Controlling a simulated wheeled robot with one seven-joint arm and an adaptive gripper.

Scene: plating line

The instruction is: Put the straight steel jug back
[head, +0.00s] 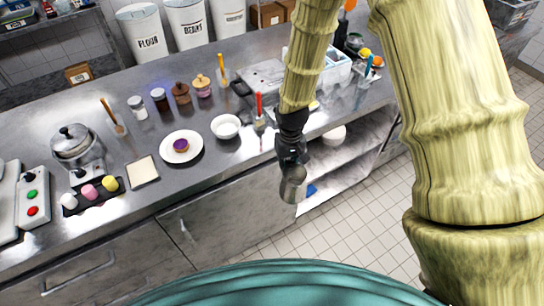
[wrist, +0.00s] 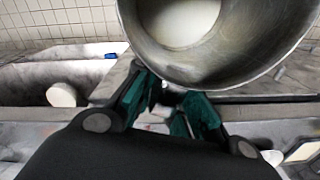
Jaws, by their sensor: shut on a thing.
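The steel jug (head: 292,187) hangs below my gripper (head: 290,158) in the head view, in front of the counter's front edge and above the floor. In the wrist view the jug (wrist: 222,75) fills the top right, its open mouth facing the camera, with something pale inside. My gripper (wrist: 165,112) is shut on the jug's near side; the exact contact is partly hidden by the fingers.
The steel counter (head: 80,190) runs across the view. A white bowl (head: 226,126), a plate (head: 182,147) with a purple-topped item and a red-handled tool (head: 259,112) stand near its front edge. An open shelf (head: 350,160) below holds a white round item (head: 334,136) and a blue item.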

